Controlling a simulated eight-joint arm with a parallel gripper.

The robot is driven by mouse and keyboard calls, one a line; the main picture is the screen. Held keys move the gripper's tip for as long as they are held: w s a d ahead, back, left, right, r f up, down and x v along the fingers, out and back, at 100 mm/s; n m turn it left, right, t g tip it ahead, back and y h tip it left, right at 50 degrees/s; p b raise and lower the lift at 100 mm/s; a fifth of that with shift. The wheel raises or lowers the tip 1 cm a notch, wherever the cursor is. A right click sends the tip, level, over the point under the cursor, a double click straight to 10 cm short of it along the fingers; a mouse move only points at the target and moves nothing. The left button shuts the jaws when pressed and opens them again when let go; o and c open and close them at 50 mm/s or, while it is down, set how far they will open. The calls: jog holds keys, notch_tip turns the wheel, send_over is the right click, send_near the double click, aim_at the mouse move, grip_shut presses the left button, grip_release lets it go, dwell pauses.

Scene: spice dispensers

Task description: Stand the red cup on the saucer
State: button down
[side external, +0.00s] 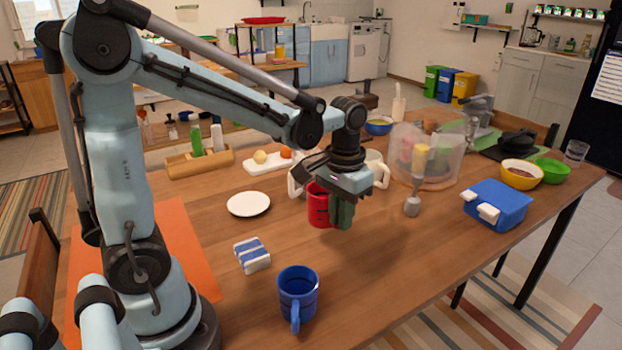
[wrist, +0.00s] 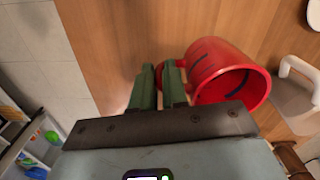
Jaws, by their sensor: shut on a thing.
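The red cup (side external: 317,206) is in my gripper (side external: 341,214), which is shut on the cup's handle side. In the wrist view the cup (wrist: 222,76) lies to the right of the green fingers (wrist: 160,88), its handle partly hidden between them. The cup looks roughly upright in the side view and seems to be a little above the table. The white saucer (side external: 248,204) lies flat and empty on the table, to the left of the cup and apart from it.
A blue mug (side external: 298,293) and a blue-white block (side external: 252,255) stand toward the front. White mugs (side external: 375,170) are close behind my gripper. A clear bin (side external: 432,158) and a blue box (side external: 497,207) are to the right. The table between cup and saucer is clear.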

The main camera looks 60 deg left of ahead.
jog(key=shift+s+d+r, duration=1.1)
jog(key=shift+d+r, duration=0.75)
jog(key=shift+d, duration=1.05)
jog(key=a+r+n, duration=0.2)
jog(key=a+n, duration=0.7)
jog(key=a, duration=0.9)
jog(key=shift+s+a+f, duration=0.4)
jog(key=shift+a+f, duration=1.4)
jog(key=shift+a, duration=0.05)
jog(key=shift+s+a+f, duration=0.4)
jog(key=shift+a+f, duration=1.35)
jog(key=shift+a, duration=0.05)
jog(key=shift+s+a+f, duration=0.4)
jog(key=shift+a+f, duration=1.4)
jog(key=shift+a, duration=0.05)
jog(key=shift+f, duration=0.1)
jog(key=c, duration=1.1)
grip_release()
jog(key=shift+c, duration=0.2)
